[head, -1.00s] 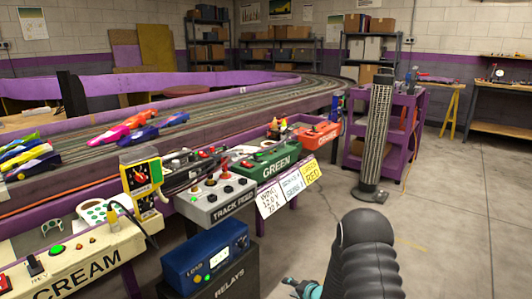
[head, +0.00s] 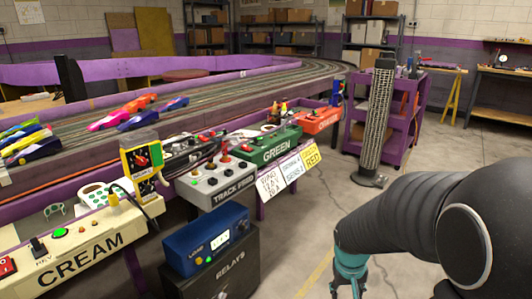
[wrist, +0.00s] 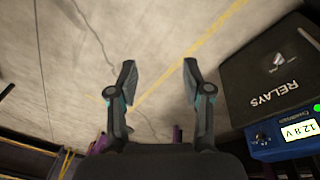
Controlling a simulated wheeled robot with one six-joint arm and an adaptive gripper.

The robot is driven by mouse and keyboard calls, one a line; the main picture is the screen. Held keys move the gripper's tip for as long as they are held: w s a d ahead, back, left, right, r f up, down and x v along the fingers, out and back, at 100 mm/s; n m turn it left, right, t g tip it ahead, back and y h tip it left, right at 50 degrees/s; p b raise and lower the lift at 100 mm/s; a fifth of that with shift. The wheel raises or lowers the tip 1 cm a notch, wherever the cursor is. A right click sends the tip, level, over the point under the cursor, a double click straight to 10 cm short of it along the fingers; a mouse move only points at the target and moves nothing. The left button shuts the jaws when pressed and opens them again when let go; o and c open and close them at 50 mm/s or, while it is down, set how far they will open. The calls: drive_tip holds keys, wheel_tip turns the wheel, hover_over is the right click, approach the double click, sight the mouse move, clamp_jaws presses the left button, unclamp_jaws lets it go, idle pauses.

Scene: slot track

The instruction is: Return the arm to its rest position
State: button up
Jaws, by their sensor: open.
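My arm (head: 400,220) reaches in from the right side of the head view, black with a teal band at its end. My gripper (wrist: 157,75) shows in the wrist view with its two dark fingers spread wide apart and nothing between them. Below it lies bare concrete floor with a yellow line. In the head view only the teal base of the gripper (head: 350,285) shows at the bottom edge; its fingertips are cut off or hidden.
The black relays box (head: 228,270) with the blue power supply (head: 206,240) on top stands left of my gripper. Floor at right is clear.

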drive_tip(key=s+a+r+t, duration=0.2)
drive_tip(key=s+r, duration=0.6)
drive_tip(key=s+a+r+t+y, duration=0.1)
drive_tip(key=s+a+r+t, duration=0.1)
drive_tip(key=s+r, duration=0.5)
drive_tip(key=shift+a+v, duration=0.2)
drive_tip(key=shift+v, duration=0.85)
